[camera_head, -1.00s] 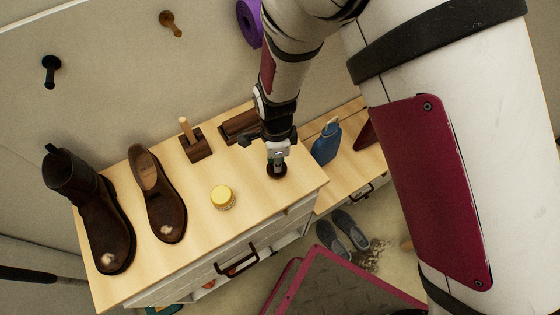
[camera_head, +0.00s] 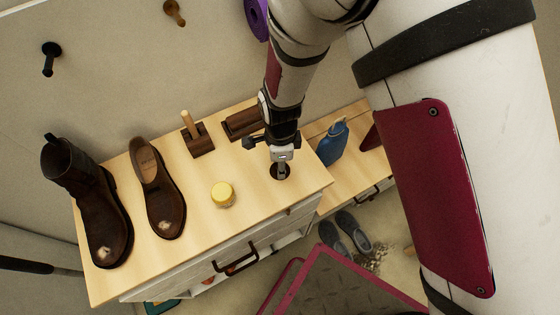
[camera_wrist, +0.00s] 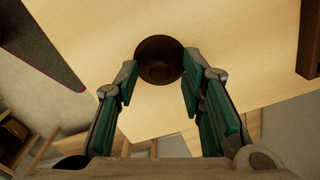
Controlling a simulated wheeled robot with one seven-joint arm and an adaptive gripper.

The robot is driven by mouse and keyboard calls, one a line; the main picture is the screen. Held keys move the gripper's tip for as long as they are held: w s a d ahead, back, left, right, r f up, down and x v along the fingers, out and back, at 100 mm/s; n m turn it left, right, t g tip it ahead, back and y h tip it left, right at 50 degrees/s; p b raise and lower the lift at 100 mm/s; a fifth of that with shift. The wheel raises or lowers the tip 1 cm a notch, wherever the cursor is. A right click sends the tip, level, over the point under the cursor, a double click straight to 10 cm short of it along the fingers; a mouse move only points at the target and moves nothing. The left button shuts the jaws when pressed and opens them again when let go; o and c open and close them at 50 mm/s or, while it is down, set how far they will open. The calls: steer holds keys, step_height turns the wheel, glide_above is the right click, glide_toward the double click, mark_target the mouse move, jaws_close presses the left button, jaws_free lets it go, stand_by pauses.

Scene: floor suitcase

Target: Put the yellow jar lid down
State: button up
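A small round yellow thing (camera_head: 222,194), which looks like a jar with its lid, sits upright on the wooden bench top (camera_head: 200,235) in the head view. I cannot tell whether its lid is separate. My gripper (camera_head: 281,167) points down over the bench's right end, to the right of the yellow thing and apart from it. In the wrist view its fingers (camera_wrist: 160,88) are spread, with nothing yellow between them. A dark round dish or opening (camera_wrist: 158,60) shows between and beyond the fingertips; it also shows under the gripper in the head view (camera_head: 279,174).
A tall brown boot (camera_head: 100,220) and a brown shoe (camera_head: 162,205) stand at the bench's left. A wooden block with a peg (camera_head: 198,142) and a dark brush-like block (camera_head: 243,122) lie behind. A blue bottle (camera_head: 332,145) stands right, on a lower surface. Bare wood surrounds the yellow thing.

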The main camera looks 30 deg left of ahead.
step_height(320, 180, up, 12)
steer(key=w+d+r+n+t+y, duration=0.15)
steer(key=w+d+r, duration=0.25)
steer(key=d+r, duration=0.6)
steer(key=w+d+r+n+t, duration=0.1)
steer(key=w+d+r+n, duration=0.25)
steer(key=d+r, duration=0.65)
steer(key=s+d+r+n+t, duration=0.1)
steer(key=s+d, duration=0.4)
steer(key=d, duration=0.5)
steer(key=s+d+r+n+t+h, duration=0.1)
steer(key=s+d+r+n, duration=0.3)
steer(key=d, duration=0.6)
step_height(320, 180, up, 3)
steer(key=shift+s+f+t, duration=0.2)
steer(key=shift+s+t, duration=0.25)
steer(key=shift+s, duration=0.3)
steer(key=shift+h, duration=0.25)
